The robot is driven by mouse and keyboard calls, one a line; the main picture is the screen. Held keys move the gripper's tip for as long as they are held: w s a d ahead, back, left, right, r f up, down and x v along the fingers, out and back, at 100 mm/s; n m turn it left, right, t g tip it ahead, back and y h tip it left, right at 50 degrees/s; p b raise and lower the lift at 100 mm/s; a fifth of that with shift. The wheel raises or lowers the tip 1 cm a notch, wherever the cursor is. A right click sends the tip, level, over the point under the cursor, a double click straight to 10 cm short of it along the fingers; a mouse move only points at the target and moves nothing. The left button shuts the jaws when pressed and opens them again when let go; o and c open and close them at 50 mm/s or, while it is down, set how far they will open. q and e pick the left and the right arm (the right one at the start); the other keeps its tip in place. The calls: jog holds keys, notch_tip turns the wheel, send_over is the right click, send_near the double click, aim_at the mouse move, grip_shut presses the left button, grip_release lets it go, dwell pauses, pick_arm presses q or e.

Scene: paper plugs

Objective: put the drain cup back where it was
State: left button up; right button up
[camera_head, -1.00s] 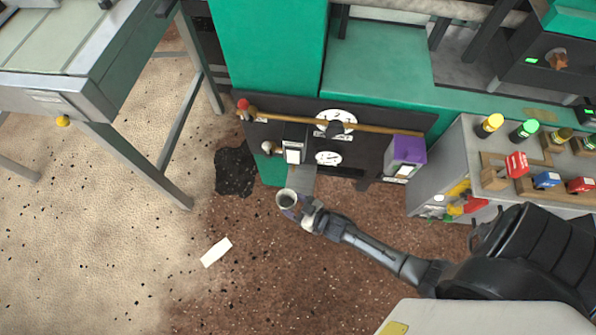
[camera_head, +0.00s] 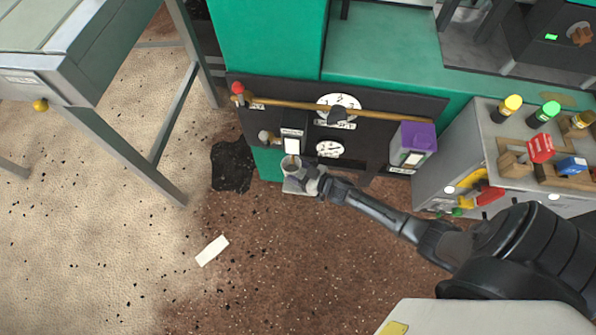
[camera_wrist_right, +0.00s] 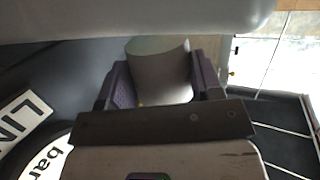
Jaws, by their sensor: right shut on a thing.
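The drain cup (camera_head: 291,164) is a small grey cup, held upright at the front of the dark panel, just below a black valve block with a white label (camera_head: 292,145). My right gripper (camera_head: 303,179) is shut on the cup's side. In the right wrist view the cup (camera_wrist_right: 160,68) stands between the two purple-padded fingers (camera_wrist_right: 160,88). A small grey plate (camera_head: 297,187) shows beneath the cup; whether the cup touches it I cannot tell. My left gripper is not in view.
A purple box (camera_head: 414,141) hangs to the right. A grey cabinet (camera_head: 470,150) with tools stands further right. A dark stain (camera_head: 232,166) and a paper strip (camera_head: 212,251) lie on the floor.

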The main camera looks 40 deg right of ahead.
aim_at(298, 175)
notch_tip(298, 175, down, 3)
jog(key=b, duration=0.2)
jog(key=shift+d+f+b, duration=0.1)
jog(key=shift+f+b, duration=0.1)
jog(key=shift+b, duration=0.1)
jog(key=shift+r, duration=0.1)
jog(key=shift+w+d, duration=0.1)
jog(key=shift+f, duration=0.25)
jog(key=o, duration=0.9)
jog(key=shift+r, duration=0.1)
